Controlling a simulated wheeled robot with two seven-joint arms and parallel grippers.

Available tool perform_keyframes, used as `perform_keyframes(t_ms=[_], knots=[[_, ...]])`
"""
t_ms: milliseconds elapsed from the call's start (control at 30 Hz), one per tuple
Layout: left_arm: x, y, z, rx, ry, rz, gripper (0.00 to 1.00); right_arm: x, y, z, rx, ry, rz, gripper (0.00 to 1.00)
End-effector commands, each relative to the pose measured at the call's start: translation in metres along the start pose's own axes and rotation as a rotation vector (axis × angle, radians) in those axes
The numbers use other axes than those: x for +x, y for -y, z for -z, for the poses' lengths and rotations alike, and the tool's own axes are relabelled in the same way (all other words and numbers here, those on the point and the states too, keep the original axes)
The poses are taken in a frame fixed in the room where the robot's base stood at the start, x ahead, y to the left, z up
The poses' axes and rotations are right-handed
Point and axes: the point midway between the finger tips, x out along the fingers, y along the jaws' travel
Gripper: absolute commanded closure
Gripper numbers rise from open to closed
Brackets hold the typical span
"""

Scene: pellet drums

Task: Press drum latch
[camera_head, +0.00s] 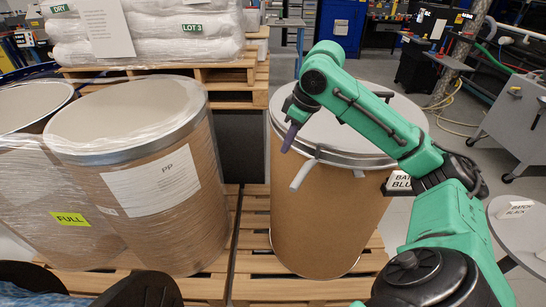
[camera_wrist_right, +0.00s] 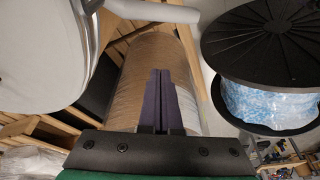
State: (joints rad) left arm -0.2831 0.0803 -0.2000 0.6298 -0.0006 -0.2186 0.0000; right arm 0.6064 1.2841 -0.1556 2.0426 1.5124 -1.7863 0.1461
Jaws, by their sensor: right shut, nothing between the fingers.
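The brown drum (camera_head: 320,225) stands on a pallet with a grey lid (camera_head: 345,115) and a metal ring around its rim. A grey latch lever (camera_head: 303,175) sticks out from the ring at the front, angled down. My right gripper (camera_head: 289,137) is above the lid's near left edge, a little above the lever; I cannot tell whether it touches the ring. In the right wrist view its two purple fingers (camera_wrist_right: 160,97) are together and empty. The lever (camera_wrist_right: 150,11) shows beyond them at the top. My left gripper is not in view.
Plastic-wrapped drums stand at left, one labelled PP (camera_head: 150,185), another marked FULL (camera_head: 68,218). White sacks (camera_head: 165,40) lie on a pallet behind. A small round table (camera_head: 518,235) stands at right. Open floor shows behind the drum.

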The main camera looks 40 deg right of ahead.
Motion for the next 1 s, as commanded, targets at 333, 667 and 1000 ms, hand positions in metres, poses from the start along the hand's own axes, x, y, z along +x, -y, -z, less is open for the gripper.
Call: perform_keyframes(t_ms=[333,667,1000], knots=[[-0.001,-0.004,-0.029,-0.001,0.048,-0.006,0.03,0.001,0.0,0.0,0.0,0.0,-0.001,1.0],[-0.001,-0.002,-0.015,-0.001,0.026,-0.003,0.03,0.055,0.001,-0.001,0.001,0.004,0.003,1.0],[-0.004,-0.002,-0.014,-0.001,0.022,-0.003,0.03,0.093,-0.001,-0.017,0.002,0.005,-0.003,1.0]])
